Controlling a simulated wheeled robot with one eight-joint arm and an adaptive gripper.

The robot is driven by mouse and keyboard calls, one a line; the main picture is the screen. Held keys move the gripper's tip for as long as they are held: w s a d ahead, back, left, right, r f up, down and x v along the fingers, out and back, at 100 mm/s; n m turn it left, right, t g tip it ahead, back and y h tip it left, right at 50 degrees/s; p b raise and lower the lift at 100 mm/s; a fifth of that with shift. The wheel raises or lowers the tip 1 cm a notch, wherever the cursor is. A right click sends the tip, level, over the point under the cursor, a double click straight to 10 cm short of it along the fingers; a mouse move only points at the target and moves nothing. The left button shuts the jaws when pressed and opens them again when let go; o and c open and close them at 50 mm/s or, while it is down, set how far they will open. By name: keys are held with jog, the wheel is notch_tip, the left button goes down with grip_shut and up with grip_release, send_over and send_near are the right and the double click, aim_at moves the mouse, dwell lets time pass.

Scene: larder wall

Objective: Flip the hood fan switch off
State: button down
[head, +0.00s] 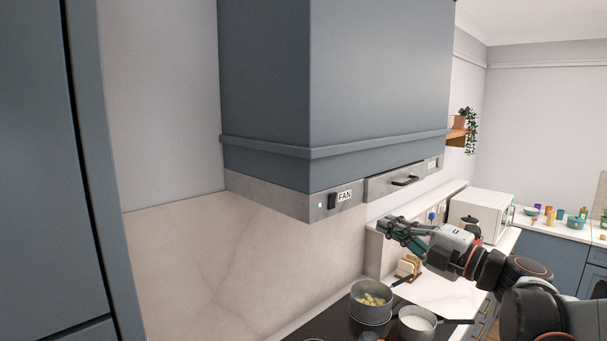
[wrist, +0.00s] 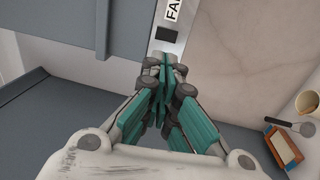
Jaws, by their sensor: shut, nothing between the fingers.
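The hood fan switch (head: 332,201) is a small black rocker on the metal strip along the hood's lower edge, left of the white FAN label (head: 345,195). A small light dot (head: 320,205) shows to its left. In the wrist view the black switch (wrist: 169,33) sits just beyond my fingertips, beside the FAN label (wrist: 172,10). My gripper (head: 386,224) is shut and empty, to the right of and below the switch in the head view. In the wrist view my gripper (wrist: 162,62) points toward the strip. I cannot tell the switch's position.
A drawer-like panel with a dark handle (head: 405,181) is right of the label. Below are a pot with yellow food (head: 370,302) and a pan with white contents (head: 417,322) on the black hob.

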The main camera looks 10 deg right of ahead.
aim_at(331, 198)
jog(key=p+x, duration=0.1)
jog(key=x, duration=1.2)
jog(key=shift+w+a+r, duration=0.1)
jog(key=shift+w+a, duration=0.15)
jog(key=shift+w, duration=0.1)
jog(key=shift+w+a, duration=0.1)
jog(key=shift+w+a+r, duration=0.1)
jog(key=shift+w+a, duration=0.05)
jog(key=shift+w, duration=0.05)
jog(key=shift+r, duration=0.1)
jog(key=shift+s, duration=0.1)
